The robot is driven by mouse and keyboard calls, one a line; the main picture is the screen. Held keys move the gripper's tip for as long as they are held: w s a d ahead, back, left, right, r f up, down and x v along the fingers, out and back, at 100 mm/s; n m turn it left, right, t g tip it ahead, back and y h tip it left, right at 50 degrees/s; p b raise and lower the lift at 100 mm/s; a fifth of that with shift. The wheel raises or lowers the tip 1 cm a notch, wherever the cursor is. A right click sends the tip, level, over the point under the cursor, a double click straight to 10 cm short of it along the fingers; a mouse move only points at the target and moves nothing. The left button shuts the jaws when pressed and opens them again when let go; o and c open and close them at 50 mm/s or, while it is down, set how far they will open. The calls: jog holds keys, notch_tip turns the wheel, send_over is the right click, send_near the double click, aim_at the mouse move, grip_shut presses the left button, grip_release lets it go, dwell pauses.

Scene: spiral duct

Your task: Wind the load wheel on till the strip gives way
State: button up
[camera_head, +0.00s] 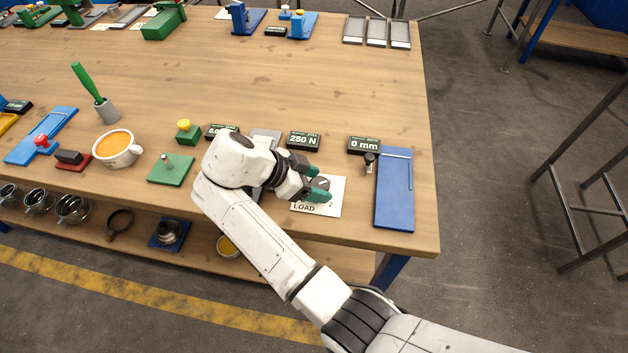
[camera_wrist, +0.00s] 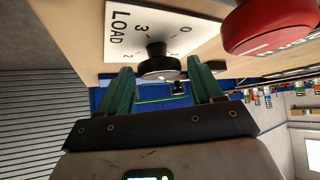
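The load wheel is a dark round knob (camera_wrist: 158,66) on a white plate marked LOAD (camera_wrist: 122,38) with numbers around it. The plate (camera_head: 329,208) also shows near the table's front edge in the head view, where my gripper covers much of it. My gripper (camera_head: 319,183) has green fingers. In the wrist view my gripper (camera_wrist: 163,72) is open, with its fingertips on either side of the knob and a gap visible at each side. A display (camera_head: 303,141) behind the plate reads 250 N. I cannot make out the strip for certain; my arm hides part of that area.
A red button (camera_wrist: 265,27) is close beside the plate in the wrist view. A blue board (camera_head: 395,195) lies to the right, with a small black knob (camera_head: 369,160) and a 0 mm display (camera_head: 364,145). A green block with a yellow button (camera_head: 187,131) stands left of my arm.

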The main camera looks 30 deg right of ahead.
jog(key=shift+o, duration=0.5)
jog(key=shift+r, duration=0.1)
jog(key=shift+a+r, duration=0.2)
jog(key=shift+r, duration=0.05)
jog(key=p+v, duration=0.3)
jog(key=v, duration=0.7)
